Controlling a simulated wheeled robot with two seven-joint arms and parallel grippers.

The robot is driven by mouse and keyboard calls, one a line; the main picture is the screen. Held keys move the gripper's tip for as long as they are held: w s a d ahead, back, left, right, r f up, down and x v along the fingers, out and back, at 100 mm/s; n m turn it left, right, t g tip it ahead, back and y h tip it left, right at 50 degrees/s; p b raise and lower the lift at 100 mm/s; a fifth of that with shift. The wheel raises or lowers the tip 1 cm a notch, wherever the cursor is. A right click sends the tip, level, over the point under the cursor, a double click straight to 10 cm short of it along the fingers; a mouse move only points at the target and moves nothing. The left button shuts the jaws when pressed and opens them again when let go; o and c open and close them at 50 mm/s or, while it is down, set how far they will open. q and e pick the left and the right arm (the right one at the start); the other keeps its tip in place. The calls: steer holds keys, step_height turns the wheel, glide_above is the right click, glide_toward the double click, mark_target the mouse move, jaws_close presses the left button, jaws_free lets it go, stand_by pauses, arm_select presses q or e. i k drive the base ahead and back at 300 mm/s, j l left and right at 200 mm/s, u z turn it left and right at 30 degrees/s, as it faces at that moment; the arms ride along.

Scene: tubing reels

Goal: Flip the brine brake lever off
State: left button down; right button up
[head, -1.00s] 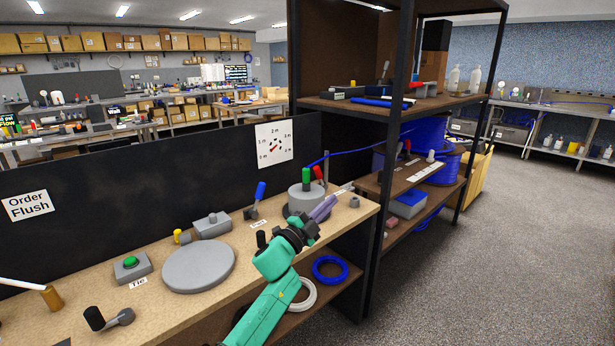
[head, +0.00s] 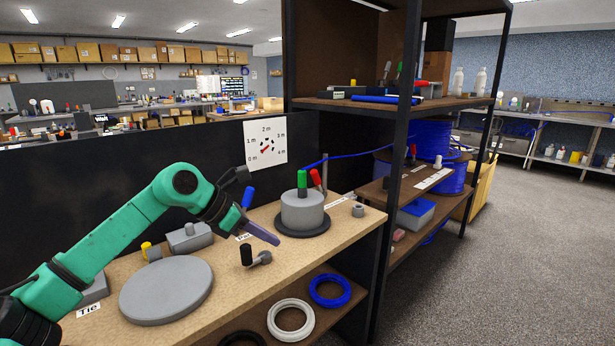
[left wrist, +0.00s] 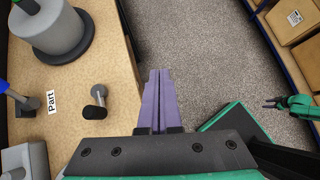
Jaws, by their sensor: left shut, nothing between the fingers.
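A grey drum (head: 303,209) stands on the wooden bench (head: 340,227) with a green handle (head: 302,181) on top. A red-handled lever (head: 316,179) stands just behind it, with a small label beside it that I cannot read. A blue-handled lever (head: 248,196) stands near the "Part" label (left wrist: 51,101). I cannot tell which lever is the brine brake. My left gripper (head: 277,241) is shut and empty, above the bench front, left of the drum. It also shows in the left wrist view (left wrist: 158,72). My right gripper (left wrist: 273,103) shows small there; its fingers are unclear.
A black-knobbed crank (head: 248,255) sits close to the left gripper. A round grey plate (head: 167,290) lies farther left. White (head: 291,320) and blue (head: 330,291) rings lie on the lower shelf. A black-post rack (head: 397,150) stands right of the bench, with open floor beyond.

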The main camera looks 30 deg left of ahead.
mark_target(314, 174)
steer(key=i+j, duration=0.5)
steer(key=i, duration=0.2)
steer(key=i+j, duration=0.55)
steer(key=i, duration=0.15)
